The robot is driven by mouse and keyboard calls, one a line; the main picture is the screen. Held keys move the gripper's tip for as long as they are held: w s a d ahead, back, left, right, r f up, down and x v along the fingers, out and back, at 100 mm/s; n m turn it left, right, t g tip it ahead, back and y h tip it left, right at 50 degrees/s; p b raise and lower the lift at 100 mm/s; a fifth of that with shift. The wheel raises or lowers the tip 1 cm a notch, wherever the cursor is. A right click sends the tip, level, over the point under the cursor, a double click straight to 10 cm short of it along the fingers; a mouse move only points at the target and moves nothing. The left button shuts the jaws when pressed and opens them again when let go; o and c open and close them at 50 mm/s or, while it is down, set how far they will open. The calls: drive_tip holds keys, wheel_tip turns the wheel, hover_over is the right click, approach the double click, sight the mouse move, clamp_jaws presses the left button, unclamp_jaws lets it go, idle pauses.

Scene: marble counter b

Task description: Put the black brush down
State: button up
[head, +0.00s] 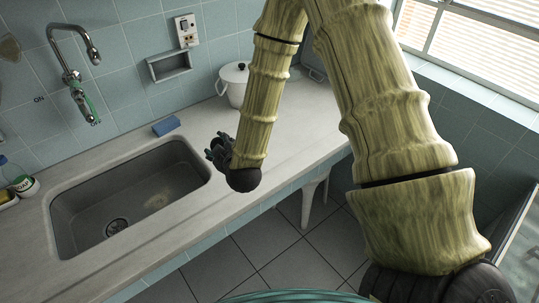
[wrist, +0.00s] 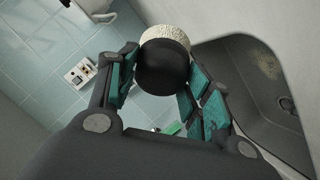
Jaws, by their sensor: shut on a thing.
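The black brush (wrist: 163,66) shows in the wrist view as a round black body with a pale, rough, cream-coloured part at its far side. My gripper (wrist: 160,80) is shut on it, with teal finger pads on both sides. In the head view my gripper (head: 217,150) is above the counter (head: 290,125), just right of the sink's far right corner. The brush is hidden or too small to make out there. No contact between the brush and the counter can be seen.
The sink (head: 130,195) lies left of my gripper. A blue sponge (head: 166,126) lies behind it, and a white lidded pot (head: 233,84) stands at the back by the tiled wall. A tap (head: 75,75) hangs over the sink. Counter to the right of my gripper is clear.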

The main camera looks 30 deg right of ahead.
drive_tip(key=s+d+f+m+g+h, duration=0.1)
drive_tip(key=s+d+f+m+g, duration=0.2)
drive_tip(key=s+d+m+g, duration=0.7)
drive_tip(key=s+d+m+b, duration=0.1)
drive_tip(key=s+d+m, duration=0.2)
drive_tip(key=s+m, duration=0.1)
drive_tip(key=shift+s+d+f, duration=0.3)
drive_tip(key=shift+s+f, duration=0.05)
drive_tip(key=shift+s, duration=0.3)
